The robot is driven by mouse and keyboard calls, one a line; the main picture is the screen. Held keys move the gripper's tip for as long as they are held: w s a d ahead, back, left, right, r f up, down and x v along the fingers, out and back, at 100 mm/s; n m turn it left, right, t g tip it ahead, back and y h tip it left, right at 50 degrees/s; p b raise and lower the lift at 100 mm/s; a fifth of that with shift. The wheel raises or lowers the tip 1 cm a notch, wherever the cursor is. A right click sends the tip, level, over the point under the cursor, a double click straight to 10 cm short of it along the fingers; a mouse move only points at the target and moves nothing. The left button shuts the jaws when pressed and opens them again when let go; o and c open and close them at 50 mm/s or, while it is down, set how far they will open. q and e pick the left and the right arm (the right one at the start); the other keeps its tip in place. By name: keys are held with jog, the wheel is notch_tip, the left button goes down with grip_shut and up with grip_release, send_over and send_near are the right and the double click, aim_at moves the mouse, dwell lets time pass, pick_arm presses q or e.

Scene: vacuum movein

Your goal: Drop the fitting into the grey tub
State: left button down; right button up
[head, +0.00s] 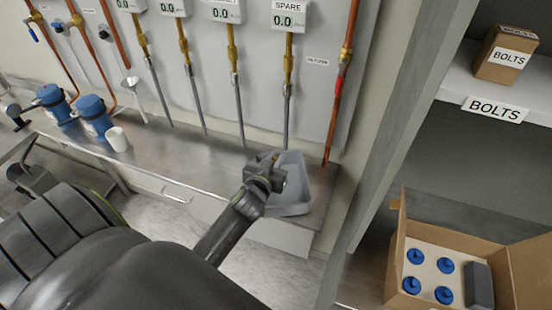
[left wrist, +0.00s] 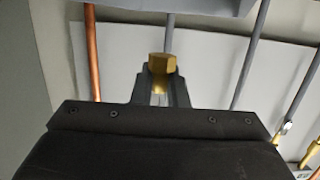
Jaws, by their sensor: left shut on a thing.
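The grey tub (head: 293,196) stands on the steel bench near its right end, in the head view. My left gripper (head: 275,166) is over the tub's left part and hides some of it. In the left wrist view the left gripper (left wrist: 162,84) is shut on the brass fitting (left wrist: 163,63), a hex-headed piece held between the fingertips. In the head view the fitting is too small and covered to make out clearly. My right gripper is in neither view.
Hoses and copper pipes hang from the wall panel (head: 262,110) behind the tub. Blue canisters (head: 93,115) and a white cup (head: 118,139) stand on the bench at left. A shelf upright (head: 385,130) and an open carton (head: 440,247) are at right.

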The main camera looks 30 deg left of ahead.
pick_arm(q)
notch_tip(320, 180, down, 4)
jog(key=b, duration=0.2)
jog(key=shift+r+b, duration=0.2)
jog(key=shift+b, duration=0.1)
jog(key=shift+f+b, duration=0.45)
jog(key=shift+f, duration=0.15)
jog(key=c, duration=1.3)
grip_release()
jog(key=shift+r, duration=0.1)
jog(key=shift+c, duration=0.2)
jog(key=b+v, duration=0.1)
jog(key=v, duration=1.6)
jog(key=shift+s, duration=0.2)
jog(key=shift+d, duration=0.15)
